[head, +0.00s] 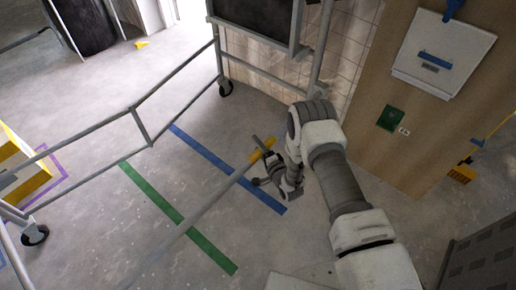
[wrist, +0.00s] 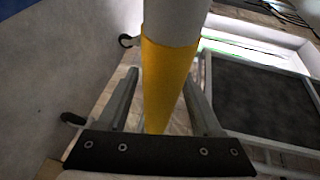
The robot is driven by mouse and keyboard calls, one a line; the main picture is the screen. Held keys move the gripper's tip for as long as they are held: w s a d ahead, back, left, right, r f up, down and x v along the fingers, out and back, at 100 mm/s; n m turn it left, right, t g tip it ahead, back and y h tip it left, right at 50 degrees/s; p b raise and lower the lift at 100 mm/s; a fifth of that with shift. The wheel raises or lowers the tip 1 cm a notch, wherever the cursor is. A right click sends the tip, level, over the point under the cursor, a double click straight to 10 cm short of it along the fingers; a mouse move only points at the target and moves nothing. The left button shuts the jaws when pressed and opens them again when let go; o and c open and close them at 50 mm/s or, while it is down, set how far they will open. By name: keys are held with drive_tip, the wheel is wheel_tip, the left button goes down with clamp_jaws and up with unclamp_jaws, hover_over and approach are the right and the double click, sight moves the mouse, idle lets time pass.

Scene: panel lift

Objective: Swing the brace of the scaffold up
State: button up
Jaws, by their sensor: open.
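The brace (head: 205,206) is a long grey bar. It slants from the bottom of the head view up to the right, with a yellow band (head: 262,150) near its far end. The scaffold (head: 141,126) is a grey tube frame on casters at the left and top. My gripper (head: 264,172) is at the banded end of the brace. In the wrist view the yellow band (wrist: 167,75) runs between my two open fingers (wrist: 160,100), with gaps visible on both sides. Whether either finger touches the band cannot be told.
A wooden panel (head: 388,75) with a white sheet and green plate stands at the right. A tiled wall (head: 345,50) is behind my arm. Yellow steps (head: 25,170) stand at the left.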

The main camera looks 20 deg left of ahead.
drive_tip(key=shift+w+a, duration=0.1)
drive_tip(key=shift+w, duration=0.05)
drive_tip(key=shift+c, duration=0.2)
clamp_jaws()
idle(1.2)
